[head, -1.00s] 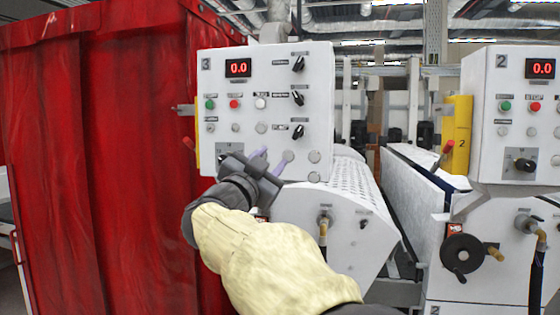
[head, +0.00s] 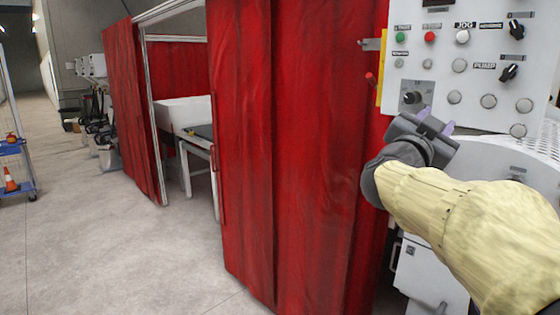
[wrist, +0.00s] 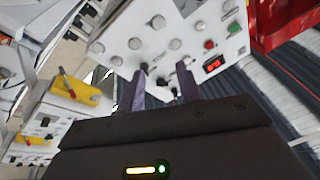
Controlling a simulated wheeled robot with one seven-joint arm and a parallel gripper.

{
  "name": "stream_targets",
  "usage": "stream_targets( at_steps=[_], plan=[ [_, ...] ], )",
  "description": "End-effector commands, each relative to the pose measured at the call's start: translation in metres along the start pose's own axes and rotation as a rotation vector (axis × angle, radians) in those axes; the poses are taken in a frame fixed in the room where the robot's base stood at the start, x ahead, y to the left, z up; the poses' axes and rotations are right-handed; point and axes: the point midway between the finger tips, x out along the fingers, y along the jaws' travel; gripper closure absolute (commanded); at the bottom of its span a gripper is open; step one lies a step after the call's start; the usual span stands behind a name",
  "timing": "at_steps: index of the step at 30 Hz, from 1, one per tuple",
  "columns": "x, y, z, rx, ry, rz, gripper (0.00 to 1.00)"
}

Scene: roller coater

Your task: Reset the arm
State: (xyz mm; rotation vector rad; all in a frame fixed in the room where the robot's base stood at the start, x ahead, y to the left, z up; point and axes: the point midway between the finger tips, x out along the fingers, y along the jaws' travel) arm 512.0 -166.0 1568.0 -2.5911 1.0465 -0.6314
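My gripper (head: 434,124) is at the right of the head view, in front of the lower part of a white control panel (head: 440,75). My arm wears a pale yellow cover. In the wrist view my gripper (wrist: 160,92) shows two purple fingers standing apart with nothing held between them. The panel (wrist: 185,35) also shows beyond the fingertips, with knobs, buttons and a red display. I cannot tell whether a fingertip touches the panel.
A red curtain (head: 280,150) hangs just left of the panel, close to my arm. A white table (head: 198,150) stands behind the curtain opening. Clear concrete floor (head: 110,250) lies to the left, with a blue cart (head: 15,150) at the far left edge.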

Motion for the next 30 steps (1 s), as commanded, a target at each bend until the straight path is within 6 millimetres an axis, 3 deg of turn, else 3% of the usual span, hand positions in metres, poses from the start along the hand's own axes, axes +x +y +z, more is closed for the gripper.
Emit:
stream_targets(
  at_steps=[3, 8, 11, 15, 18, 22, 27, 30],
  plan=[
    [-0.019, -0.019, 0.068, -0.074, -0.186, -0.162, 0.65],
    [-0.064, -0.028, 0.155, -0.173, -0.463, -0.337, 0.65],
    [-0.101, -0.021, 0.204, -0.239, -0.643, -0.415, 0.65],
    [-0.160, 0.004, 0.263, -0.340, -0.900, -0.488, 0.65],
    [-0.205, 0.031, 0.295, -0.420, -1.085, -0.517, 0.65],
    [-0.265, 0.075, 0.324, -0.537, -1.323, -0.527, 0.65],
    [-0.332, 0.138, 0.337, -0.699, -1.594, -0.495, 0.65],
    [-0.353, 0.161, 0.336, -0.761, -1.682, -0.474, 0.65]
  ],
)
